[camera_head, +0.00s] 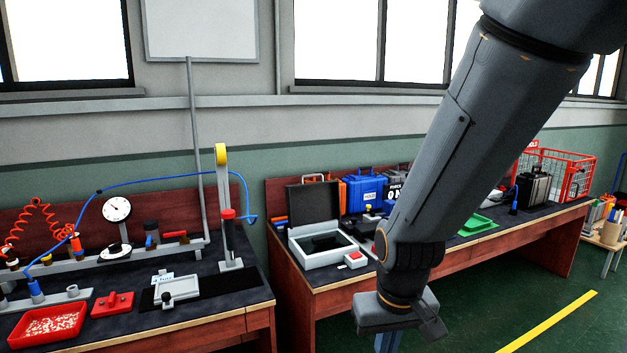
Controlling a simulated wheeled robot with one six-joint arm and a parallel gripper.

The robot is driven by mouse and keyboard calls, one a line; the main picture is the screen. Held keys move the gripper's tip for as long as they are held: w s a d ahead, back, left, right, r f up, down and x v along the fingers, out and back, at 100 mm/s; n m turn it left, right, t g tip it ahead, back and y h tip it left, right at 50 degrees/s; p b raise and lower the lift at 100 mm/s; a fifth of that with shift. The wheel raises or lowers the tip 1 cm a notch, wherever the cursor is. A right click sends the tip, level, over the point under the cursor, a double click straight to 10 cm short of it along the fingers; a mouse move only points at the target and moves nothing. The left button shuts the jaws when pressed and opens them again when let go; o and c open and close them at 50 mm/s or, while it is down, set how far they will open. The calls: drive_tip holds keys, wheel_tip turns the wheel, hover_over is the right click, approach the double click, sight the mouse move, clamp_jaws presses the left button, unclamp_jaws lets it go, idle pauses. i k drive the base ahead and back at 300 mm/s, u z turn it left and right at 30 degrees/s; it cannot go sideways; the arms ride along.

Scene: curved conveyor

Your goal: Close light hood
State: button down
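A light grey case with a dark inner panel (324,246) stands on the near left end of the right-hand bench. Its dark lid (313,212) is raised and stands roughly upright at the back, with a handle on top. It looks like the light hood, but no label on it can be read. A small box with a red button (355,259) sits at its front right. My gripper (408,320) hangs low at the right of the case, in front of the bench and apart from the case. Its fingers cannot be made out clearly.
Blue case (363,194), green tray (477,225) and red wire basket (565,172) stand farther right on the bench. My arm hides part of the bench. The left bench holds a yellow-topped post (223,190), a dial (117,208) and a red tray (48,325).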

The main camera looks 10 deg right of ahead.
sight(314, 202)
drive_tip(key=z, duration=0.4)
drive_tip(key=i, duration=0.75)
drive_tip(key=z, duration=0.45)
drive_tip(key=i, duration=0.8)
drive_tip(key=u, duration=0.7)
drive_tip(key=i, duration=0.85)
drive_tip(key=u, duration=0.65)
